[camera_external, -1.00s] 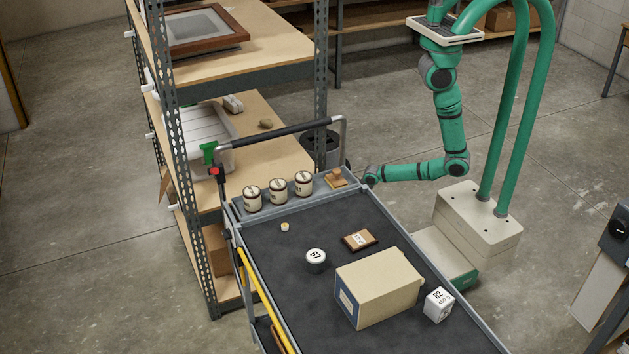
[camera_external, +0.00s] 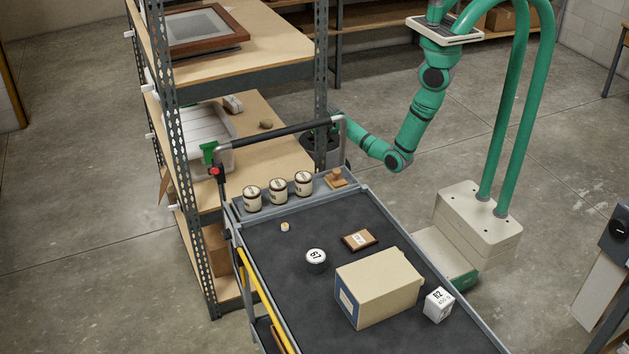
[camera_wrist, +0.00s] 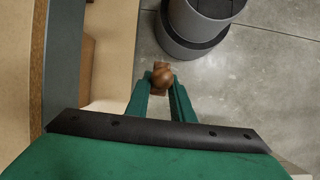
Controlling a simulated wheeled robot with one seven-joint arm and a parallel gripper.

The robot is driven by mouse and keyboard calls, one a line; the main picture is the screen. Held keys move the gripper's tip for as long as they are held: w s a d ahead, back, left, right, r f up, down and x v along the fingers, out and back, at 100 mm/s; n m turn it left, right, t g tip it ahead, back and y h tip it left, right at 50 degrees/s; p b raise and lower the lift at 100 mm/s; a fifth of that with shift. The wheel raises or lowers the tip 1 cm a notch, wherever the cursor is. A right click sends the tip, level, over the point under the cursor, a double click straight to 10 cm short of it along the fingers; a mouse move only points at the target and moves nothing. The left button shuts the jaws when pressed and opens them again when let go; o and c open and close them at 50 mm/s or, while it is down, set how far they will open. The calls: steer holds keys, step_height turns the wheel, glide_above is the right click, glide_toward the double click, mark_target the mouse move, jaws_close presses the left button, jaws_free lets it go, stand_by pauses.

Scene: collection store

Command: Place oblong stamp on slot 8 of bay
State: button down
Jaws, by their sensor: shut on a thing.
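In the wrist view my gripper (camera_wrist: 161,92) is shut on a brown wooden stamp (camera_wrist: 162,74). Its rounded handle faces the camera; the base is hidden, so I cannot tell its shape. In the external view my gripper is hidden near the shelf post and cart handle. The shelf bay (camera_external: 265,130) stands at the left with wooden boards and grey posts; no slot number is readable. A board edge shows left of my gripper in the wrist view (camera_wrist: 113,45). Another wooden stamp (camera_external: 336,179) sits on the cart's end ledge.
A dark grey bin (camera_wrist: 190,30) stands on the floor close ahead of my gripper. The cart (camera_external: 290,255) carries several jars, a carton (camera_external: 378,288), a white box (camera_external: 438,305) and small items.

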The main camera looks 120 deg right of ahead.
steer(key=w+d+r+m+g, duration=0.1)
steer(key=d+r+m, duration=0.2)
steer(key=d+r, duration=0.8)
steer(key=w+a+r+n+t, duration=0.1)
steer(key=w+a+r+n, duration=0.2)
steer(key=w, duration=0.4)
steer(key=w+a+r, duration=0.3)
steer(key=w+a, duration=0.2)
steer(key=w, duration=0.2)
steer(key=w+a+r+n+t, duration=0.1)
steer(key=w+a+r+n, duration=0.2)
steer(key=w, duration=0.5)
steer(key=shift+m, duration=0.6)
steer(key=shift+s+a+f, duration=0.1)
steer(key=shift+a+f, duration=0.15)
steer(key=shift+f, duration=1.25)
steer(key=shift+a+f, duration=0.2)
steer(key=shift+f, duration=1.35)
steer(key=shift+s+a+f, duration=0.1)
steer(key=shift+a+f, duration=0.15)
steer(key=shift+f, duration=1.25)
steer(key=shift+f, duration=0.15)
steer(key=c, duration=1.5)
jaws_free()
